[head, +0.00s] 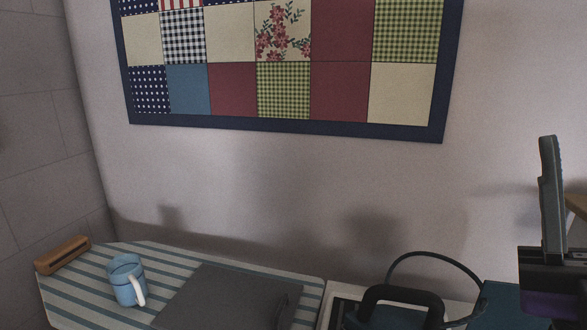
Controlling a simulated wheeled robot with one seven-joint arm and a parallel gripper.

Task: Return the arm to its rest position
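At the right edge of the head view an upright grey-green, finger-like part rises from a black block with a purple lower part. It looks like the end of my arm, my gripper (550,200), cut off by the frame edge. Only one such part shows, so its opening is not visible. Nothing is clearly seen held by it. The rest of my arm cannot be made out for certain.
A striped board (85,285) at lower left bears a blue mug (126,281), a wooden block (62,255) and a dark grey mat (220,297). A black handle (400,295) with a cord stands at bottom right. A patchwork quilt (285,75) hangs on the wall.

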